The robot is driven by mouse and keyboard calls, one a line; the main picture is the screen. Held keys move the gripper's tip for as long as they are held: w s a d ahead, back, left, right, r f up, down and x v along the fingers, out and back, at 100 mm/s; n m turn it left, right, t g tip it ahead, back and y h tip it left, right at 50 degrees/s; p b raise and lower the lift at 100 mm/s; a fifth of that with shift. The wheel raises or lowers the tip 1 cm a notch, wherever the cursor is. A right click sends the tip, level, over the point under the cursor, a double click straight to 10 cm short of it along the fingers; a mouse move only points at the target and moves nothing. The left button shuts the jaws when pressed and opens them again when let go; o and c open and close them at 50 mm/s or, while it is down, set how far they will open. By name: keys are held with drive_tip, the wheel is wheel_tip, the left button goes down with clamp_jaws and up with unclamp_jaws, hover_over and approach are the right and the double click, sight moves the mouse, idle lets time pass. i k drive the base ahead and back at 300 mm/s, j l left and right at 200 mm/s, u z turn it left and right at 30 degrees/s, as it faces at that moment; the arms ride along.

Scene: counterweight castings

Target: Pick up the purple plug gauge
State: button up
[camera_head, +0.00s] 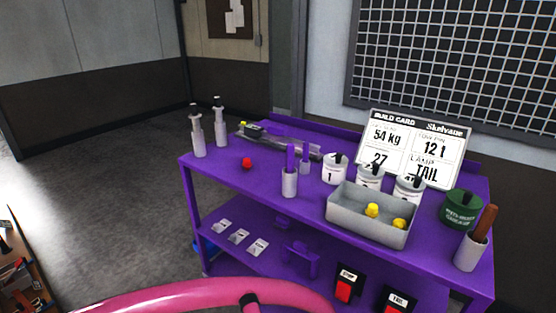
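Two upright purple-topped pieces stand near the middle of the purple bench's top shelf. The nearer one has a purple upper part (290,157) rising from a pale cylinder (289,184); I cannot tell whether the cylinder is a holder or part of it. The other purple piece (305,155) stands just behind and to the right, its lower part pale. Either could be the plug gauge; I cannot tell which. My gripper is not in view.
The purple bench (244,196) carries two pale bottles (198,137), a red knob (246,163), a grey rail device (280,141), white tins (335,169), a grey tray (360,222) with yellow-topped pieces, a green tin (461,209) and a brush cup (469,252).

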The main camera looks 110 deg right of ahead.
sight(305, 161)
drive_tip(key=i+z, duration=0.15)
drive_tip(key=z, duration=0.2)
drive_tip(key=i+z, duration=0.15)
drive_tip(key=z, duration=0.7)
drive_tip(key=l+z, duration=0.1)
drive_tip(key=z, duration=0.8)
drive_tip(key=l+z, duration=0.15)
drive_tip(key=z, duration=0.75)
drive_tip(key=l+z, duration=0.1)
drive_tip(key=z, duration=0.35)
drive_tip(key=l+z, duration=0.25)
drive_tip(key=z, duration=0.15)
drive_tip(key=l+z, duration=0.35)
drive_tip(key=i+j, duration=0.15)
drive_tip(key=j, duration=0.3)
drive_tip(key=i+j+z, duration=0.1)
drive_tip(key=j, duration=0.35)
drive_tip(key=i+j, duration=0.15)
drive_tip(key=j, duration=0.3)
drive_tip(key=z, duration=0.05)
